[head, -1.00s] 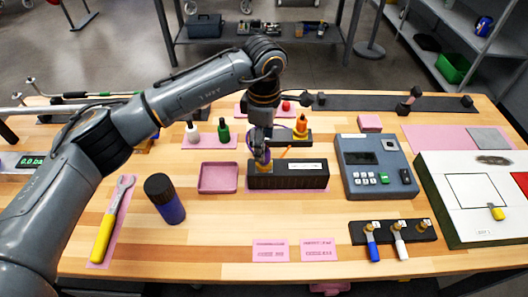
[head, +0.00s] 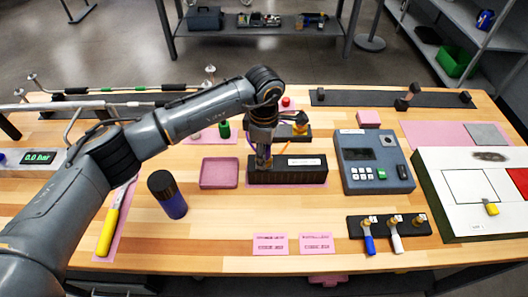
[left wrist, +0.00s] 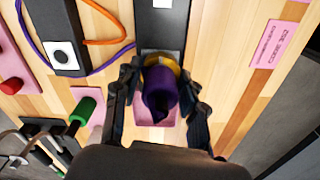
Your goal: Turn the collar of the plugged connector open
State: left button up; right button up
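The black connector block (head: 287,176) stands on a pink mat near the middle of the table. The plugged connector shows in the left wrist view as a yellow collar (left wrist: 158,60) with a purple body or cable (left wrist: 160,95) coming towards the camera. My left gripper (left wrist: 160,72) has one dark finger on each side of the collar, very close to it. I cannot tell whether the fingers press on it. In the head view the left gripper (head: 264,162) is at the block's left end and hides most of the connector. My right gripper is out of view.
A pink tray (head: 219,173) lies left of the block and a grey device (head: 374,163) stands to its right. A dark bottle (head: 167,195) stands front left. Behind is another black block (head: 294,133) with an orange connector.

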pick_arm(q)
jog(key=shift+f+n+b, duration=0.15)
jog(key=shift+n+b, duration=0.25)
jog(key=shift+b, duration=0.3)
jog(key=n+b, duration=0.7)
jog(key=b, duration=0.1)
jog(key=shift+f+n, duration=0.1)
jog(key=shift+n, duration=0.2)
jog(key=n+b, duration=0.3)
jog(key=n, duration=0.1)
jog(key=shift+n+b, duration=0.3)
jog(key=n+b, duration=0.1)
jog(key=n, duration=0.1)
jog(key=n+b, duration=0.2)
jog(key=shift+r+n, duration=0.2)
jog(key=shift+n, duration=0.2)
jog(key=o, duration=1.2)
jog(key=shift+c, duration=0.2)
notch_tip(320, 180, up, 12)
jog(key=shift+r, duration=0.1)
